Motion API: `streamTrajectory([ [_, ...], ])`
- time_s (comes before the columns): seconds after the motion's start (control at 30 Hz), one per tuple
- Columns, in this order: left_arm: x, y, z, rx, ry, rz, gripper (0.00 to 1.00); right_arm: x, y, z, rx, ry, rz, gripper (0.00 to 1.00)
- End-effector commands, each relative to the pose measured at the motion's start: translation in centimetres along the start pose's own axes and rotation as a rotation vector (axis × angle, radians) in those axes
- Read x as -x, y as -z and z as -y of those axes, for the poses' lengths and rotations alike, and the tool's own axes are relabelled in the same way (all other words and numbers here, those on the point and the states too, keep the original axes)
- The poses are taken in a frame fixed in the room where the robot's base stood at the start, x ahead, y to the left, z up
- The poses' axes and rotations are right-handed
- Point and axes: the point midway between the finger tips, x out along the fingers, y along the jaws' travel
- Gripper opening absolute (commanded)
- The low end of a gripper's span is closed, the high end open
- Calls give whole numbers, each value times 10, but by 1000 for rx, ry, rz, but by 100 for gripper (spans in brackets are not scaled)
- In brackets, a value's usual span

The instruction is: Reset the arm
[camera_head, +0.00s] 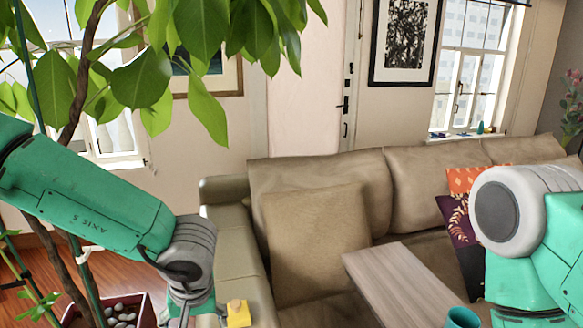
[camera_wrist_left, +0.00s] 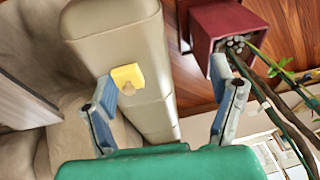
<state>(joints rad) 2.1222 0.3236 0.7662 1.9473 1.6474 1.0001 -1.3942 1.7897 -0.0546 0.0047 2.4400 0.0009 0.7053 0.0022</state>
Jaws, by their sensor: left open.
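My left arm comes in from the left in the head view, and its gripper (camera_head: 192,312) is at the bottom edge, partly cut off. In the left wrist view the left gripper (camera_wrist_left: 168,86) has its two fingers wide apart with nothing held between them. Below it are the beige sofa armrest (camera_wrist_left: 120,28) and floor. A small yellow item (camera_wrist_left: 128,77) with a paler lump on it lies on the armrest, beside one finger in the picture. It also shows in the head view (camera_head: 238,315). My right arm is at the right of the head view; its gripper is out of frame.
A beige sofa (camera_head: 315,250) with cushions stands ahead. A wooden board or tabletop (camera_head: 400,285) and a teal cup (camera_head: 462,317) are at lower right. A leafy plant (camera_head: 140,80) in a red pot (camera_wrist_left: 225,25) stands close to my left arm.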

Motion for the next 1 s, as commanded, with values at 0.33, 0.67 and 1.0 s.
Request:
streamTrajectory([
  [0.33, -98, -50, 49, -75, 55, -138, 78, 0, -1, 0, 0, 0, 2, 40],
  [0.67, -168, -192, 123, -229, -81, -14, 78, 0, -1, 0, 0, 0, 2, 40],
  [1.0, -180, -294, 173, -274, -148, 228, 78, -20, -1, 0, 0, 0, 0, 40],
])
